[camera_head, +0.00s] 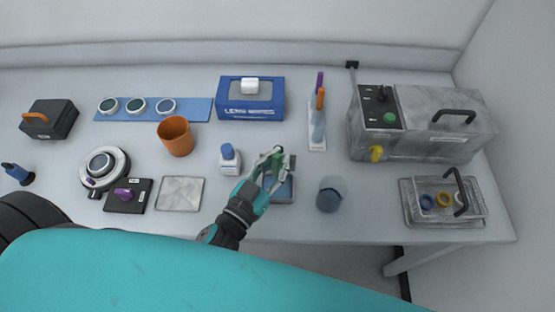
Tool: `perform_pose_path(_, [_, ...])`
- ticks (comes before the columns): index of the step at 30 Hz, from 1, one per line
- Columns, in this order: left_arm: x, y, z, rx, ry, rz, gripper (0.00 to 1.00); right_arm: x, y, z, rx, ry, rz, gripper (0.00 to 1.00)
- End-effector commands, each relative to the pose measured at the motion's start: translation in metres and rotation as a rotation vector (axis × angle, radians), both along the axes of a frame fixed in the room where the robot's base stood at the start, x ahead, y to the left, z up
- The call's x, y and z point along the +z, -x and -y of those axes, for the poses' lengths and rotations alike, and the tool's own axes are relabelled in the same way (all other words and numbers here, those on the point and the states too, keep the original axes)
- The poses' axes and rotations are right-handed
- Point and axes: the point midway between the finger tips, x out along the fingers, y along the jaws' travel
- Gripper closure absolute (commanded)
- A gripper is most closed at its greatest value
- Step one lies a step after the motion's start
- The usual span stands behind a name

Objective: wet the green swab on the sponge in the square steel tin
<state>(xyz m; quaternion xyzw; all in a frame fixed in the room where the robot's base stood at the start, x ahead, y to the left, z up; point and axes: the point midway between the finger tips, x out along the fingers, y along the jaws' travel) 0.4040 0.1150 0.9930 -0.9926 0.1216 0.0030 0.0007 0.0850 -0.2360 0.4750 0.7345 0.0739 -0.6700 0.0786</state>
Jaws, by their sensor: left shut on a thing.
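My left gripper (273,160) is in the middle of the table, over the far left part of a small square tin (284,199) with a blue-grey inside, which I take to be the sponge. The gripper is shut on a thin thing that looks like the green swab. The fingers hide most of the swab, and I cannot tell whether its tip touches the sponge. The gripper and wrist also cover part of the tin. My right gripper is not in view.
A white bottle with a blue cap (230,159) stands close left of the gripper. A grey-blue cup (331,194) stands right of the tin. Behind are a blue wipes box (251,107) and a rack with upright orange and purple-handled tools (318,131). An orange cup (176,137) stands left.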

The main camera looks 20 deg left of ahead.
Motion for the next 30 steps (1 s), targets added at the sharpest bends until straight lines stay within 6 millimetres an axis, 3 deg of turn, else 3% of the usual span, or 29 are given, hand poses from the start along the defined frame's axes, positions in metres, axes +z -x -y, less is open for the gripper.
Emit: perform_pose_path(30, [-0.0087,-0.0001,-0.0002,0.0,-0.001,0.0,1.0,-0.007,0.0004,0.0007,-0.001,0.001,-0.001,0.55])
